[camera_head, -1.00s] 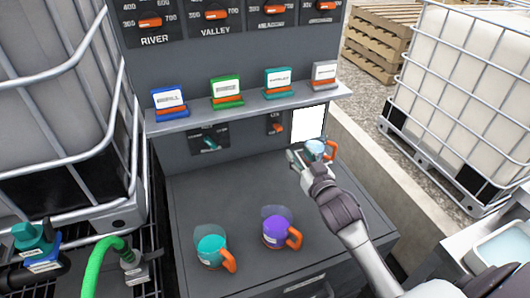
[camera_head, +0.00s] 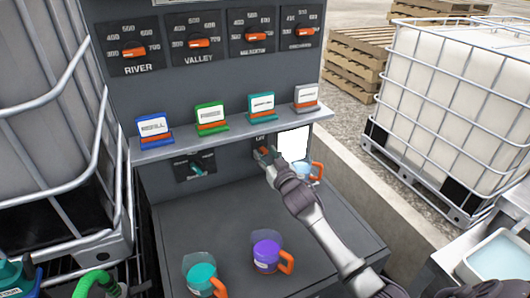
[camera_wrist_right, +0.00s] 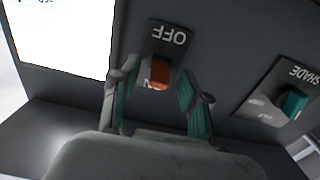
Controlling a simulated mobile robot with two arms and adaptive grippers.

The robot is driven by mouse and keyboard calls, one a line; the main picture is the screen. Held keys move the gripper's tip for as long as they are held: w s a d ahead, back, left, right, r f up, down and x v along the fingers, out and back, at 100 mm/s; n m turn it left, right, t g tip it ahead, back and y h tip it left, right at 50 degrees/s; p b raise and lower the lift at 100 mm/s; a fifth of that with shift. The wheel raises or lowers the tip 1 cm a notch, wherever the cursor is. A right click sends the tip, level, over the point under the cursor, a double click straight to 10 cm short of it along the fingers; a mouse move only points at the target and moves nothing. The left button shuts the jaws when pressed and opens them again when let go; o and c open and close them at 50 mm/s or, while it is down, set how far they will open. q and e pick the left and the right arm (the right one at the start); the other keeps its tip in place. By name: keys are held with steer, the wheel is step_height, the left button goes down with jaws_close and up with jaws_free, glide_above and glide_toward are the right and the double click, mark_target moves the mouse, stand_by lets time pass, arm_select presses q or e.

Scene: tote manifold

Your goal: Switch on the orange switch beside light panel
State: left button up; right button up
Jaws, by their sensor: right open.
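The orange switch (camera_wrist_right: 160,75) is on a dark plate marked OFF, which appears upside down in the right wrist view. In the head view its plate (camera_head: 261,140) is under the shelf, just left of the bright white light panel (camera_head: 293,145). The panel also shows in the wrist view (camera_wrist_right: 65,35). My right gripper (camera_wrist_right: 157,98) is open, with its fingers on either side of the switch in the picture. In the head view, the right gripper (camera_head: 268,157) partly hides the switch. I cannot tell whether it touches. My left gripper is not in view.
A teal switch marked SHADE (camera_wrist_right: 293,103) is beside the orange one. A clear mug with an orange handle (camera_head: 303,171) stands near my right wrist. A purple mug (camera_head: 266,252) and a teal mug (camera_head: 201,277) stand on the counter. A shelf (camera_head: 230,128) with several tags overhangs the switches.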

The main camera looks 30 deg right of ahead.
steer(key=shift+w, duration=0.5)
jaws_close()
steer(key=g+p, duration=0.1)
steer(key=p, duration=0.4)
steer(key=r+g+p, duration=0.1)
steer(key=g+p, duration=0.1)
steer(key=p, duration=0.3)
steer(key=shift+r, duration=0.3)
steer(key=shift+w+f+p, duration=0.1)
steer(key=shift+f+p, duration=0.1)
steer(key=shift+p, duration=0.2)
